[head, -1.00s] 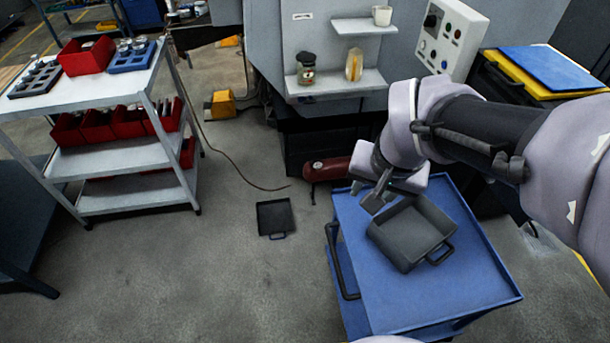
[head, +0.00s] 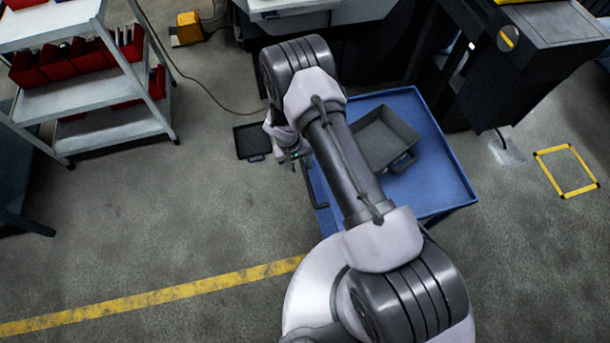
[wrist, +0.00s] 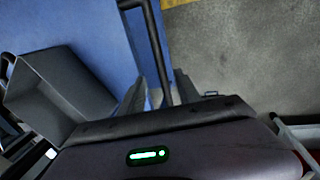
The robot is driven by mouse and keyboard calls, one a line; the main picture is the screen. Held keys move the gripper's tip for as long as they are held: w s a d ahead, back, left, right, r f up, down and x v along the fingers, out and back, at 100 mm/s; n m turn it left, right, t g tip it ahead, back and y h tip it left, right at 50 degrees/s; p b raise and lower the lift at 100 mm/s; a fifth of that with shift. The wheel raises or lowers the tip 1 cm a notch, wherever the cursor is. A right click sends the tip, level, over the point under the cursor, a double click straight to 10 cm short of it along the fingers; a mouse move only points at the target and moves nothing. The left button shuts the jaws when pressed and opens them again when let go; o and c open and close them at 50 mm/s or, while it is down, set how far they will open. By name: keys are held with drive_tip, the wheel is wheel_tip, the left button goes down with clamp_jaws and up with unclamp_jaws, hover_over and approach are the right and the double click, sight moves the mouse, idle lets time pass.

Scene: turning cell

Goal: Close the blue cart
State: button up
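The blue cart (head: 437,170) stands on the floor right of centre in the head view, partly hidden behind my arm. Its blue top also shows in the wrist view (wrist: 90,30). A grey open bin (head: 389,136) with a handle sits on the top; it shows at left in the wrist view (wrist: 60,92). My gripper (head: 300,157) is at the cart's left side, mostly hidden by my arm in the head view. In the wrist view its fingers (wrist: 160,85) are apart, with the cart's black handle (wrist: 154,40) appearing between them. I cannot tell whether they touch it.
A black tray (head: 252,142) lies on the floor just left of my gripper. A white shelf cart with red bins (head: 92,60) stands at left. A dark cabinet (head: 490,75) stands behind the cart at right. Floor is clear at left front, with a yellow line (head: 160,295).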

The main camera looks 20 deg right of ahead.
sight(306, 177)
drive_tip(key=f, duration=0.3)
drive_tip(key=d+f+b, duration=0.1)
drive_tip(key=f, duration=0.2)
drive_tip(key=f+b, duration=0.1)
drive_tip(key=f, duration=0.2)
drive_tip(key=shift+d, duration=0.4)
clamp_jaws()
idle(0.7)
